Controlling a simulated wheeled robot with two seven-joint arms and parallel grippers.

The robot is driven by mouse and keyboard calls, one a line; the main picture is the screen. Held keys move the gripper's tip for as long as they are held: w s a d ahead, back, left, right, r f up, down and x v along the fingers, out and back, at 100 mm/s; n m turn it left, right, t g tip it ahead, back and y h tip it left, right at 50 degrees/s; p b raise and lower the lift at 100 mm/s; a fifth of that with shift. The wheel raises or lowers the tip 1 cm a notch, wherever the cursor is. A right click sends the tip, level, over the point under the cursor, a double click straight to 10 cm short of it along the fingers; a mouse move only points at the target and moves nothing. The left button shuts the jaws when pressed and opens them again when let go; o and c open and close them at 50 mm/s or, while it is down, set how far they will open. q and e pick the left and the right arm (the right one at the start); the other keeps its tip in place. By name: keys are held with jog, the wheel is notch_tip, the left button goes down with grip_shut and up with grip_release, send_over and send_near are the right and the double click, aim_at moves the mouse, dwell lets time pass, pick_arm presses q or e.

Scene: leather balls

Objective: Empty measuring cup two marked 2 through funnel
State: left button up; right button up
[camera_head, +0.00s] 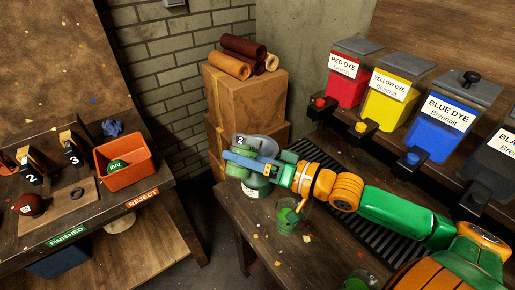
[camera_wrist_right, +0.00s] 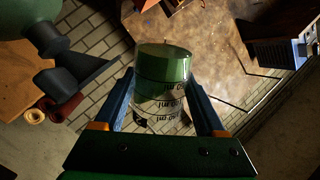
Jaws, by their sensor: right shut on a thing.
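My right gripper (camera_head: 243,162) comes in from the right and is shut on a measuring cup (camera_head: 240,143) with a 2 on it. In the right wrist view the green cup (camera_wrist_right: 163,62), with ml markings, sits between the blue fingers. A grey-green funnel (camera_head: 266,146) is right beside the cup, above a green bottle (camera_head: 257,187) with a pale label. A dark funnel-like shape (camera_wrist_right: 72,80) shows left of the cup in the right wrist view. The cup's exact tilt and whether anything flows are unclear. My left gripper is out of view.
A glass cup with green contents (camera_head: 288,219) stands on the bench in front of my right arm; another (camera_head: 360,281) is at the front edge. Dye bins, including a blue one (camera_head: 443,122), line the right. Boxes (camera_head: 245,95) stand behind. An orange reject bin (camera_head: 126,166) is left.

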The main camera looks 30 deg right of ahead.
jog(key=shift+w+d+f+m+b, duration=0.1)
jog(key=shift+f+m+b, duration=0.1)
jog(key=shift+m+b, duration=0.2)
jog(key=shift+r+m, duration=0.45)
jog(key=shift+m, duration=0.35)
dwell(0.5)
jog(key=shift+f+m+g+y+b, duration=0.3)
jog(key=shift+f+m+g+b, duration=0.1)
jog(key=shift+m+b, duration=0.35)
dwell(1.0)
jog(key=shift+d+r+m, duration=0.1)
jog(key=shift+r+m, duration=0.4)
jog(key=shift+m, duration=0.25)
dwell(1.5)
jog(key=shift+w+d+r+m+b, duration=0.15)
jog(key=shift+w+d+m+b, duration=0.1)
jog(key=shift+m+b, duration=0.15)
dwell(0.8)
jog(key=shift+w+d+r+m+b, duration=0.15)
jog(key=shift+w+d+m+b, duration=0.2)
jog(key=shift+b, duration=0.35)
dwell(0.4)
